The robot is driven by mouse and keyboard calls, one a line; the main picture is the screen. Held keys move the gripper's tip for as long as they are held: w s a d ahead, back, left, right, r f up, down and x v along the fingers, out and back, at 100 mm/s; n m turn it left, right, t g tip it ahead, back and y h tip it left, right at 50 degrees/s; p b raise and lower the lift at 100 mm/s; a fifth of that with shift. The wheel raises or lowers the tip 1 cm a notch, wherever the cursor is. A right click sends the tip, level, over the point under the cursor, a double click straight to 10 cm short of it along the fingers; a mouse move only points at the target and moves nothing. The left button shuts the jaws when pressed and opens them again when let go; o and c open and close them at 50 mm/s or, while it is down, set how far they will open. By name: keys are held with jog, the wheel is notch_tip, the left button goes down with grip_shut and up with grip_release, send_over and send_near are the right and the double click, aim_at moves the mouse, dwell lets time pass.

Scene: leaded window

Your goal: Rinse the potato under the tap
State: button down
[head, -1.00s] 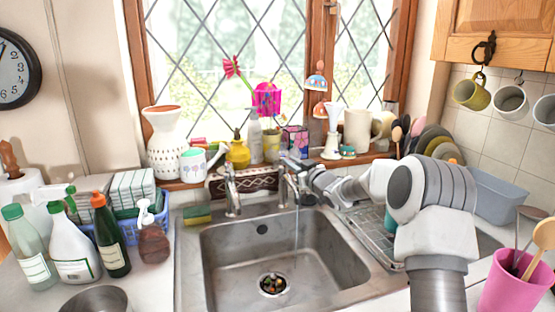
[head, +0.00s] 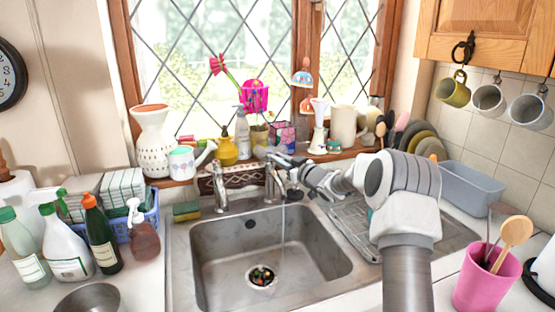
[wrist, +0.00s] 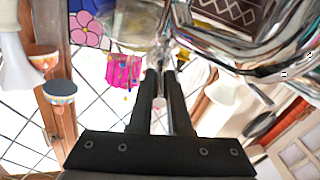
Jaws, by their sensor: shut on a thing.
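The right chrome tap (head: 272,182) stands behind the sink (head: 215,255). A thin stream of water (head: 283,225) falls from it into the basin. My gripper (head: 282,160) is at the top of this tap, shut on what looks like its handle. In the wrist view, the two dark fingers (wrist: 160,80) are close together against chrome tap parts (wrist: 215,45). The exact grip is hard to see. A second tap (head: 220,188) stands to the left. I see no potato in either view.
A drain strainer (head: 261,276) with small coloured bits sits in the otherwise empty basin. A sponge (head: 186,211) lies at the back-left rim. Bottles (head: 103,235) crowd the left counter. A drying rack (head: 350,225) and pink pot (head: 487,280) are at right. The windowsill is crowded.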

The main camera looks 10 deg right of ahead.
jog(key=c, duration=0.9)
grip_release()
jog(key=shift+o, duration=0.2)
jog(key=v, duration=1.7)
jog(key=shift+s+b, duration=0.25)
jog(key=shift+b, duration=0.05)
jog(key=shift+r, duration=0.1)
